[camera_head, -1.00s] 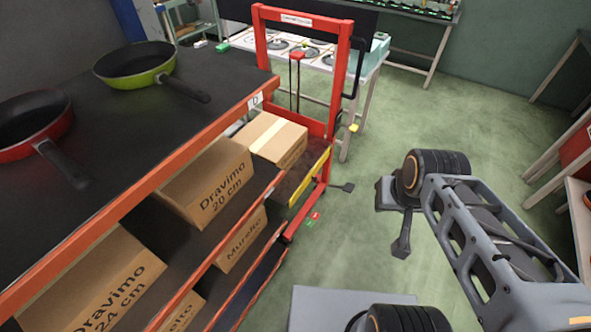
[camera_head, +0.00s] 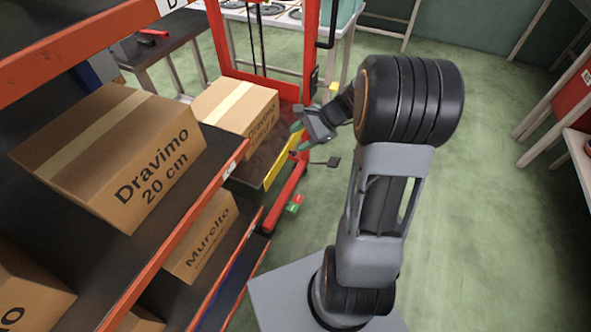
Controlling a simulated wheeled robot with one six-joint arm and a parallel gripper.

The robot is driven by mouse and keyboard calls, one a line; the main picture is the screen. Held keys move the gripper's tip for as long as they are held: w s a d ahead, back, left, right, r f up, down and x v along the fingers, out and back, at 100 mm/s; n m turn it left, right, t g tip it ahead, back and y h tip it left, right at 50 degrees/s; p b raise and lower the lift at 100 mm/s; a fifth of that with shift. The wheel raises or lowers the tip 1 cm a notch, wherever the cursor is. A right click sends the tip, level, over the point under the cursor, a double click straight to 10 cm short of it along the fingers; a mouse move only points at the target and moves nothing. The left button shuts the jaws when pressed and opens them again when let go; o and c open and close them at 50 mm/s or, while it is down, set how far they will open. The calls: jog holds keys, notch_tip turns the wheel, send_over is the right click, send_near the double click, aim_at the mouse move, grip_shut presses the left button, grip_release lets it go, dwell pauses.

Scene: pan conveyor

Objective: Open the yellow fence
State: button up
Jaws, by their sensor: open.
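The yellow fence (camera_head: 280,165) is a narrow yellow bar along the right edge of the red lift's dark platform. It stands upright at that edge, beside a Dravimo box (camera_head: 236,106). My gripper (camera_head: 298,137) is open and empty. Its fingertips point left and appear close to the fence's far upper end. I cannot tell whether they touch it. The fingers cover a little of the view around that end.
The red lift frame (camera_head: 309,60) rises just behind my gripper. Green floor (camera_head: 490,190) is clear on the right.

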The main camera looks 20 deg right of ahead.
jog(key=w+d+f+m+t+b, duration=0.2)
jog(key=d+f+m+b, duration=0.15)
jog(key=f, duration=0.35)
jog(key=w+d+f+m+t+y+b, duration=0.1)
jog(key=w+d+f+m+t+b, duration=0.15)
jog(key=d+f+m, duration=0.35)
jog(key=w+d+f+m+t+b, duration=0.2)
jog(key=d+f+b, duration=0.15)
jog(key=f, duration=0.35)
jog(key=b+x, duration=0.3)
jog(key=x, duration=0.9)
jog(key=shift+a+f, duration=0.3)
jog(key=shift+a, duration=0.05)
jog(key=shift+w+n, duration=0.1)
jog(key=shift+n, duration=0.15)
jog(key=shift+c, duration=0.5)
grip_shut()
